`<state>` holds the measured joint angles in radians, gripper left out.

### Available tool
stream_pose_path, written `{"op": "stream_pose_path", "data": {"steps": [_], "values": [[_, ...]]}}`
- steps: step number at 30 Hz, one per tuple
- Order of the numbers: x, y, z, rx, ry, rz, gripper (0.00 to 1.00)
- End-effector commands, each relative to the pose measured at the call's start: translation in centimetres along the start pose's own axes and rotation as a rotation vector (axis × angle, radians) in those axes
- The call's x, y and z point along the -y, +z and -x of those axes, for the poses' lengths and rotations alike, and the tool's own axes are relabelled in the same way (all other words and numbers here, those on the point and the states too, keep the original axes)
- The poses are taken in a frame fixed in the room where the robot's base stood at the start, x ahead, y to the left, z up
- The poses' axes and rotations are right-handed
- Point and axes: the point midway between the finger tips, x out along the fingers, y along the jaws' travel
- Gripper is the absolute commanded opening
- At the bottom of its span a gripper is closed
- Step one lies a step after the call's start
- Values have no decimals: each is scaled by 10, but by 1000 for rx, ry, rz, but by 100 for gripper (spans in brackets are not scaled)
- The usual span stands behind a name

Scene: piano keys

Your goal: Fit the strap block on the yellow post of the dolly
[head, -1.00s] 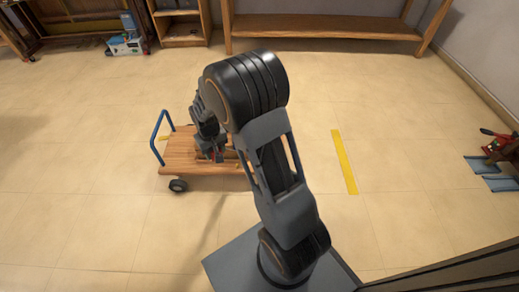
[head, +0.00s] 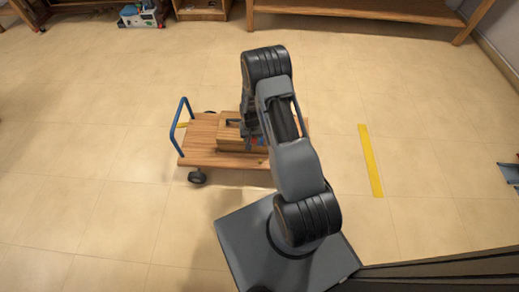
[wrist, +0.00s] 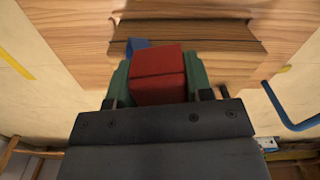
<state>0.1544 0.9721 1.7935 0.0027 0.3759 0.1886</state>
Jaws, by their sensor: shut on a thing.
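A red block with a dark groove (wrist: 158,78), apparently the strap block, sits between the green fingertips of my gripper (wrist: 158,85) in the wrist view. A blue piece (wrist: 137,46) shows just beyond it; I cannot tell if they are joined. In the head view my gripper (head: 254,142) is over the right half of the dolly's wooden deck (head: 198,152), mostly hidden by my arm. A small yellow piece (head: 182,125) shows by the dolly's blue handle (head: 175,128), left of my gripper. Another tiny yellow spot (head: 262,161) is at the deck's near edge.
A wooden box-like piece (head: 230,132) lies on the deck under my gripper. A yellow floor stripe (head: 371,160) runs right of the dolly. Wooden shelving (head: 370,18) stands at the back. Bare floor (head: 110,130) lies left of the dolly.

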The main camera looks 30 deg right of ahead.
Motion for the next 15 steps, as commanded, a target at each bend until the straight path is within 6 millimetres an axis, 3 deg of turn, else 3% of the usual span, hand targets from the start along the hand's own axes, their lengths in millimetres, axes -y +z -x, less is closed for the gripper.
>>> {"op": "stream_pose_path", "data": {"steps": [1, 6, 15], "values": [[-8, 3, -21, 8, 2, -36, 23], [-25, 10, -68, 4, 1, -121, 23], [-35, 16, -99, -1, 0, -171, 23]]}}
